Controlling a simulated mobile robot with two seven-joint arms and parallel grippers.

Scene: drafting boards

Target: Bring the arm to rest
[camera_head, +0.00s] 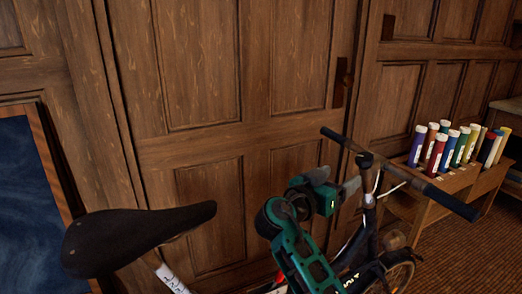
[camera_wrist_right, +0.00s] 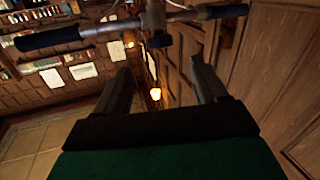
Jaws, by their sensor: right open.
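My right arm (camera_head: 295,245), green and dark grey, reaches up from the bottom of the head view, in front of a bicycle. My right gripper (camera_head: 338,180) is at its end, near the handlebar. In the right wrist view its two dark fingers (camera_wrist_right: 160,75) stand well apart with nothing between them. The handlebar (camera_wrist_right: 185,18) crosses the top of that view, beyond the fingertips. I cannot tell whether the gripper touches the bicycle. My left arm and gripper are not in view.
The bicycle's black saddle (camera_head: 135,235) is at lower left, its handlebar (camera_head: 345,142) right of centre. A wooden rack (camera_head: 440,200) holds several coloured tubes (camera_head: 437,155) at right. A panelled wooden wall (camera_head: 210,110) stands behind. A blue framed board (camera_head: 28,200) is at the left edge.

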